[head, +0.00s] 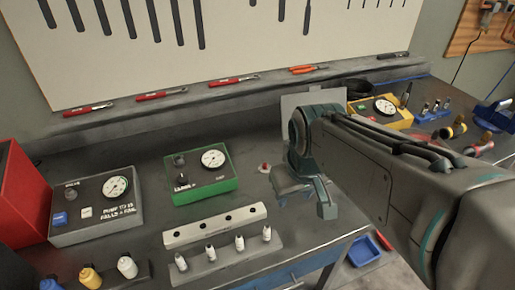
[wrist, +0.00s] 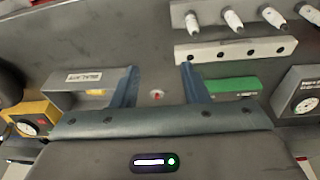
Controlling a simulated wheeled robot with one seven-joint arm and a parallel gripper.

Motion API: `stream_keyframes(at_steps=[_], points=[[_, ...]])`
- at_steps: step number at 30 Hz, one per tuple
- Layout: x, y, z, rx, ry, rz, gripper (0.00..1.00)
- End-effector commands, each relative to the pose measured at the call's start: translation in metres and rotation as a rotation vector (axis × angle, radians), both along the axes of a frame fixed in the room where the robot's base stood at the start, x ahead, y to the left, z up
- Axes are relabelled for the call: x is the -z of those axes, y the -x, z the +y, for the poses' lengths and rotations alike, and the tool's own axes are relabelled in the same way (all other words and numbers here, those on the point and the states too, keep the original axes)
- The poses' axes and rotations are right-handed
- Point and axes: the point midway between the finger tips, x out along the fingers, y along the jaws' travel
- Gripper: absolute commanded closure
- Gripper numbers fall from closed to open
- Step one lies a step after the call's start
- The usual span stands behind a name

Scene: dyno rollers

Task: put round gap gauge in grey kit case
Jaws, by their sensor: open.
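A small white round piece with a red mark, which I take to be the round gap gauge (head: 264,168), stands on the dark bench just right of the green box. In the wrist view the gauge (wrist: 157,95) shows between my fingers. My gripper (head: 303,197) is open and empty, pointing down; in the head view it is right of the gauge and apart from it. Its two fingers (wrist: 159,70) show in the wrist view. The grey kit case (wrist: 90,78) has a pale label; its raised grey panel (head: 305,100) shows behind my arm, which hides the rest.
A green dial box (head: 205,175) stands left of the gauge, with a grey dial box (head: 95,205) farther left. A yellow dial box (head: 380,110) stands back right.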

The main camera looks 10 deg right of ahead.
Motion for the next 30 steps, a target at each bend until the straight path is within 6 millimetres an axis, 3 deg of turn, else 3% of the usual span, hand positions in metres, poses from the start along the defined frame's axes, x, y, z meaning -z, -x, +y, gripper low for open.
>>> stream_keyframes(at_steps=[10, 18, 24, 30], points=[[-0.011, -0.119, 0.002, -0.498, 0.110, 0.110, 0.59], [0.007, -0.209, 0.000, -0.894, 0.148, 0.182, 0.59], [0.026, -0.255, -0.002, -1.117, 0.150, 0.211, 0.59], [0.037, -0.273, -0.003, -1.218, 0.148, 0.220, 0.59]])
